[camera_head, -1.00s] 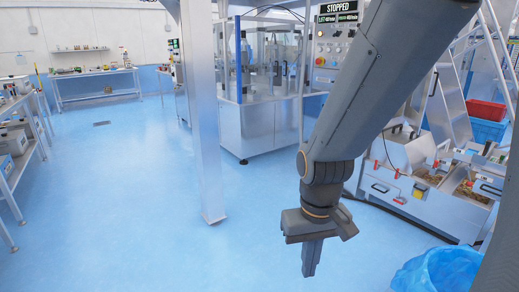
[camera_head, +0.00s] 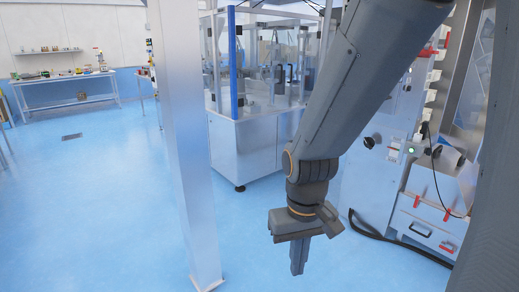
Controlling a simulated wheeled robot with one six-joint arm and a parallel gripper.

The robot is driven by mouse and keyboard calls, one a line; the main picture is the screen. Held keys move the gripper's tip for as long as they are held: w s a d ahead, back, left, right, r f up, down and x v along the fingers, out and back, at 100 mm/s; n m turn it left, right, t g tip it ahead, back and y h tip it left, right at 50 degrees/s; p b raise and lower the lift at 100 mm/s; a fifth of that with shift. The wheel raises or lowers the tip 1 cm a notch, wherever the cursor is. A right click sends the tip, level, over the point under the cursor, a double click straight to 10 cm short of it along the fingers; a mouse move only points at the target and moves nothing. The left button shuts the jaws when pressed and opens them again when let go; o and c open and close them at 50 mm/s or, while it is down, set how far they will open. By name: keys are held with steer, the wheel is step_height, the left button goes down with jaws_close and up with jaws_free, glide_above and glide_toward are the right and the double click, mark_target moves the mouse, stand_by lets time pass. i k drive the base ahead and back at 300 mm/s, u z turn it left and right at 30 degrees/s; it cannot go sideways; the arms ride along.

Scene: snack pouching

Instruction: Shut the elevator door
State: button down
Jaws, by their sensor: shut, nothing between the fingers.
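My gripper (camera_head: 299,268) hangs pointing down at the lower middle of the head view, over the blue floor. Its fingers are together with nothing between them, and it touches nothing. At the right edge stands a tall metal frame with a clear panel (camera_head: 478,85) and a column of white bucket-like parts (camera_head: 432,88) beside it. This may be the elevator, but I cannot tell for certain which part is its door or whether that is open. My arm hides part of this area.
A bare metal post (camera_head: 180,150) stands left of my gripper. Behind it is a glazed machine (camera_head: 245,150). A white cabinet with red latches (camera_head: 425,225) and a black hose (camera_head: 385,238) lie to the right. The floor at left is clear; a bench (camera_head: 65,95) stands far back.

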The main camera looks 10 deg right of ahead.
mark_target(469, 145)
steer(key=i, duration=0.95)
steer(key=z, duration=2.4)
steer(key=i, duration=2.15)
steer(key=u, duration=0.75)
